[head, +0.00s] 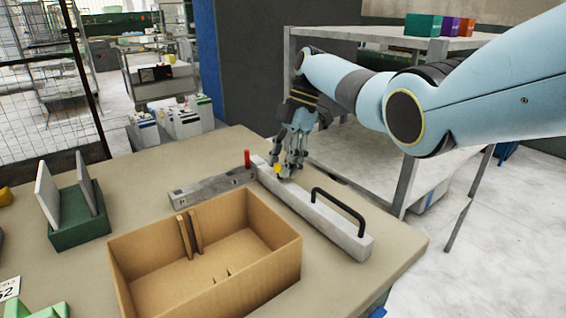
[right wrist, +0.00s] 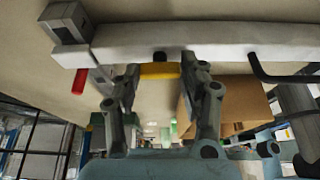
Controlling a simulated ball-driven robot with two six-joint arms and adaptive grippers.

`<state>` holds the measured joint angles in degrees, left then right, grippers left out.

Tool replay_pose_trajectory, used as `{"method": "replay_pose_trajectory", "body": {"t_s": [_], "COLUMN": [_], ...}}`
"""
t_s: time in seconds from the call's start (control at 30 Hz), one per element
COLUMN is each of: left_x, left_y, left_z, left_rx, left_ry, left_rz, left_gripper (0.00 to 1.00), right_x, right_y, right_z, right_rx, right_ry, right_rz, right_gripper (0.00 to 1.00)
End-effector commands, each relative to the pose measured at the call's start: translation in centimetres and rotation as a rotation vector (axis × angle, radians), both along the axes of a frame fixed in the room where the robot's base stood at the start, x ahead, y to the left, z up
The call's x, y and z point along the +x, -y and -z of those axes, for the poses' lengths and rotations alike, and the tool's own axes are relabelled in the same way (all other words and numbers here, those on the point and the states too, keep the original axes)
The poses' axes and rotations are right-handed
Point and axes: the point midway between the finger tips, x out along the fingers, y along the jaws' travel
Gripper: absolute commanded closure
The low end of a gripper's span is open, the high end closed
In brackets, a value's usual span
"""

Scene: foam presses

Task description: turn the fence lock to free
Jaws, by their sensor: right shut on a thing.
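The fence is a pale grey bar (head: 308,212) with a black handle (head: 340,208), lying on the table beside the cardboard box. Its lock shows as a small yellow piece (head: 277,168) near the far end. My right gripper (head: 286,172) is lowered at that end. In the right wrist view the yellow lock piece (right wrist: 160,71) lies across between the fingertips of my right gripper (right wrist: 160,76), which is shut on it. A black knob (right wrist: 160,56) sits on the bar beside it. The fingers partly hide the lock in the head view. My left gripper is not in view.
A grey rail (head: 208,187) with a red post (head: 247,159) meets the fence's far end. An open cardboard box (head: 283,258) stands in front. A green holder with upright plates (head: 80,227) is at left. A metal shelf (head: 375,37) stands behind my right arm.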

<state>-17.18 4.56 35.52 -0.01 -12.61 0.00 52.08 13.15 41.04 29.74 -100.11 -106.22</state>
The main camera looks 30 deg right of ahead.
Motion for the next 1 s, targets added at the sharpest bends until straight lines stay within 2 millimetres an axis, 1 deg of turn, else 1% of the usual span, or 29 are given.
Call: {"method": "replay_pose_trajectory", "body": {"t_s": [0.13,0.17,0.3,0.33,0.57,0.67,0.77,1.0], "left_x": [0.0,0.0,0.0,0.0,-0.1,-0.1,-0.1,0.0], "left_y": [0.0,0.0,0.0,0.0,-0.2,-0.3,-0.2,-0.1], "left_z": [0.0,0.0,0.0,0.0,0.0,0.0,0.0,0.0], "left_rx": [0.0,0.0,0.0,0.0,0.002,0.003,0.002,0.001], "left_ry": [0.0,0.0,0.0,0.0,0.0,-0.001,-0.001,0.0], "left_rz": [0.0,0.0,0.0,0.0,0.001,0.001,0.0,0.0], "left_gripper": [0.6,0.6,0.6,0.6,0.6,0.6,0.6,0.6], "right_x": [0.0,0.0,0.0,0.0,0.0,0.1,0.2,0.5], "right_y": [0.0,0.0,0.0,0.0,0.0,0.2,0.7,2.8], "right_z": [0.0,0.0,0.0,0.0,0.0,-0.5,-1.7,-6.7], "right_rx": [0.0,0.0,0.0,0.0,0.0,-0.001,-0.001,-0.001], "right_ry": [0.001,0.001,0.001,0.001,0.001,0.002,0.004,0.005], "right_rz": [-0.001,-0.001,-0.001,-0.001,0.0,0.001,0.002,0.002], "right_gripper": [0.9,0.56,0.37,0.35,0.35,0.35,0.35,0.35]}}
